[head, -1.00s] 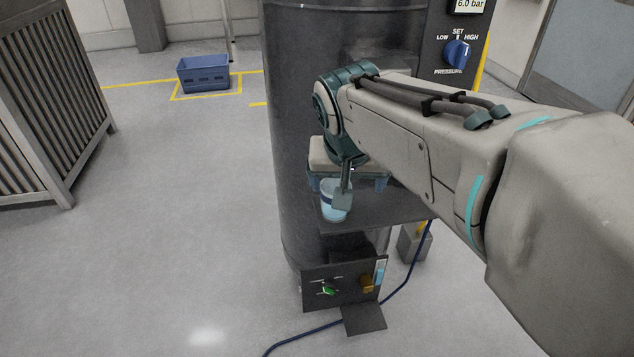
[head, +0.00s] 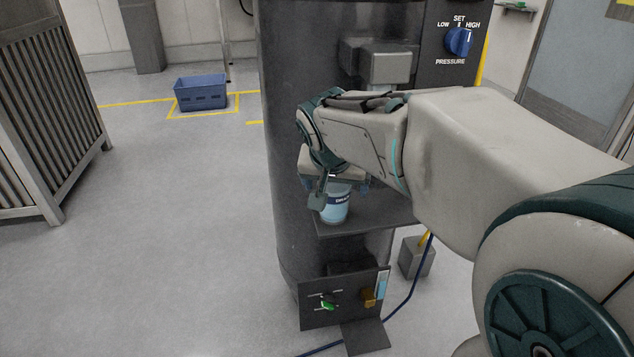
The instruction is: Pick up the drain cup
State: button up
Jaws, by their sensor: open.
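The drain cup (head: 338,208) is a light blue cup with a dark label, standing upright on a dark shelf (head: 375,222) on the front of the black cylindrical machine. My gripper (head: 322,194) is open and right at the cup. One finger shows at the cup's left front side. The other finger is hidden, and so is the cup's top, under the gripper body. I cannot tell whether the fingers touch the cup.
A dark panel (head: 312,312) with a green and a brass-coloured control is below the shelf. A pressure knob (head: 459,41) is at upper right. A blue crate (head: 201,93) stands on the floor behind. A slatted metal guard (head: 50,120) is at left. The floor between is clear.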

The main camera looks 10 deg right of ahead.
aim_at(335, 190)
jog(key=x, duration=0.2)
jog(key=b+x, duration=0.1)
jog(key=x, duration=0.2)
jog(key=shift+w+a, duration=0.1)
jog(key=shift+w, duration=0.3)
jog(key=c, duration=1.1)
jog(key=shift+r, duration=0.1)
